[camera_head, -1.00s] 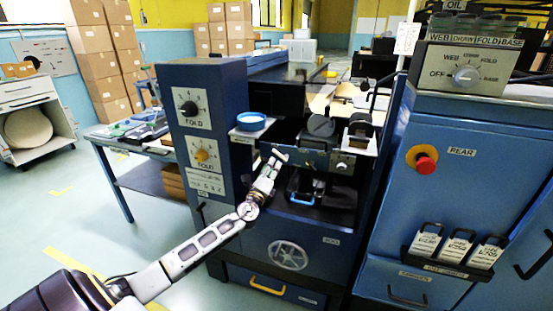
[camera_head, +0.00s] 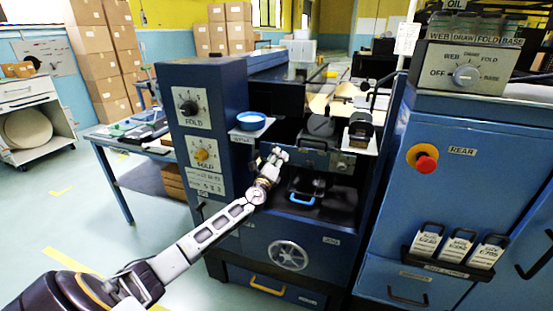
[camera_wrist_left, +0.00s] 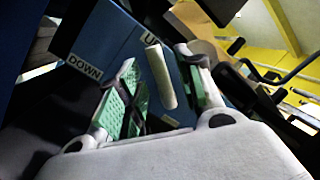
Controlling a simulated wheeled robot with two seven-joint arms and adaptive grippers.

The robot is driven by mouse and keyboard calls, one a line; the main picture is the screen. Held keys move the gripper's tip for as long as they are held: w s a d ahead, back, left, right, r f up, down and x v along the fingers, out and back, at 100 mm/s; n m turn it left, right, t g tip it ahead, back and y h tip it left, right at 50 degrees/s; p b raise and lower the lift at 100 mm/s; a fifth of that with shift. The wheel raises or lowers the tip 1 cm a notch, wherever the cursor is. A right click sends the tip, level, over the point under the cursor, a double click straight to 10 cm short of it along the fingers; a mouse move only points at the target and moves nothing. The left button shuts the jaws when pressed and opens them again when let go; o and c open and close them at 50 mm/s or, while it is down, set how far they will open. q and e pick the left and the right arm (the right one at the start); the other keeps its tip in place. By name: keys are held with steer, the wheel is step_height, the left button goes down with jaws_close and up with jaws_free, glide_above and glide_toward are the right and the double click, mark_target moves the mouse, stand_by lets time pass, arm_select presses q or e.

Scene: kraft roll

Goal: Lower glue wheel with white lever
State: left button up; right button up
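The white lever (camera_wrist_left: 160,76) shows in the left wrist view as a cream rod in front of a blue panel. Its far end lies close to the "UP" label (camera_wrist_left: 152,39); the "DOWN" label (camera_wrist_left: 83,67) is further left. My left gripper (camera_wrist_left: 157,60) is open, with green-padded fingers on either side of the lever and visible gaps between. In the head view my left gripper (camera_head: 279,154) is at the front of the blue machine and hides most of the lever. Dark round parts (camera_head: 320,125) sit just behind; I cannot tell which is the glue wheel. My right gripper is not in view.
The control box (camera_head: 207,130) with knobs stands left of my gripper, with a blue-topped cup (camera_head: 251,121) on a ledge. A blue-handled tray (camera_head: 305,197) lies below right. A blue cabinet with a red button (camera_head: 426,164) stands at the right.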

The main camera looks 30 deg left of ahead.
arm_select(q)
steer(key=shift+w, duration=0.1)
steer(key=shift+c, duration=0.4)
jaws_close()
